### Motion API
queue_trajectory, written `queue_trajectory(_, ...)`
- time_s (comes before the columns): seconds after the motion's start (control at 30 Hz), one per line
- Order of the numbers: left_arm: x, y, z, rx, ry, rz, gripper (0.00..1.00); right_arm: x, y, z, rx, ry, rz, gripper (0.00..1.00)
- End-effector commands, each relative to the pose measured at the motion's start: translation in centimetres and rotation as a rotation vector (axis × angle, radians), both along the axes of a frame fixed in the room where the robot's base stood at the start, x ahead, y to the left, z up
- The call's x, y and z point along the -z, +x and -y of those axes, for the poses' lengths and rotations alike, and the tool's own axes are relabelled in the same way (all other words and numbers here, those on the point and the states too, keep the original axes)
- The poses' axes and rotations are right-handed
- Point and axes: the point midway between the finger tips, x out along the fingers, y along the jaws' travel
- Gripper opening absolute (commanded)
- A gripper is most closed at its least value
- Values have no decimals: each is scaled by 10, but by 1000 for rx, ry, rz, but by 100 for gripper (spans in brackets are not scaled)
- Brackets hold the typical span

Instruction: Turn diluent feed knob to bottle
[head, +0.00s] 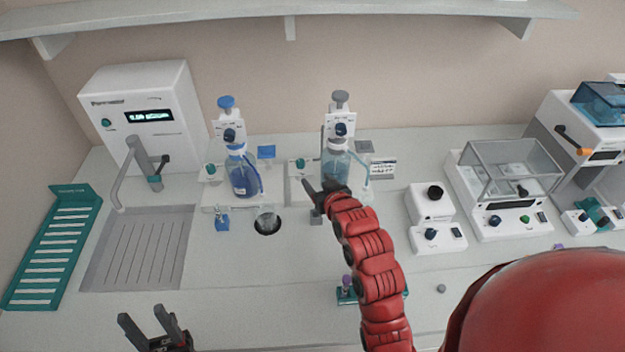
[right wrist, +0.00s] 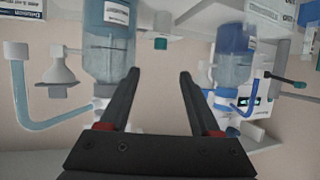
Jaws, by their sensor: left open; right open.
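Two bottle dispensers stand at the back of the bench. The right one (head: 336,160) has a grey cap, a dark blue knob (head: 340,129) and a teal knob (head: 300,163) on its base. A label partly reading "Diluent" shows in the right wrist view (right wrist: 20,8); I cannot tell which knob is the feed knob. My right gripper (head: 323,192) is open and empty in front of this dispenser's base, apart from the knobs as far as I see. In the right wrist view both bottles (right wrist: 108,40) appear upside down beyond the fingers. My left gripper (head: 147,322) is open and empty at the front left.
The left dispenser (head: 242,172) holds blue liquid, with a round hole (head: 267,222) in front. A sink tray (head: 138,248), a water unit (head: 145,105) and a teal rack (head: 55,245) stand left. A balance (head: 505,185) and a stirrer (head: 432,205) stand right.

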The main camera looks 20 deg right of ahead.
Motion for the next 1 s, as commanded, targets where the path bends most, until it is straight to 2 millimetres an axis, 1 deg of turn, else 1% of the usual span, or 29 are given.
queue_trajectory(0.03,6,0,0,0,0,0,50,0,-7,0,1,0,1,64)
queue_trajectory(0.1,9,0,0,0,0,0,50,-4,-14,1,1,1,2,64)
queue_trajectory(0.3,13,0,0,0,0,0,50,-10,-28,0,1,0,-2,64)
queue_trajectory(1.0,12,0,0,0,0,0,50,-12,-30,0,0,0,-1,64)
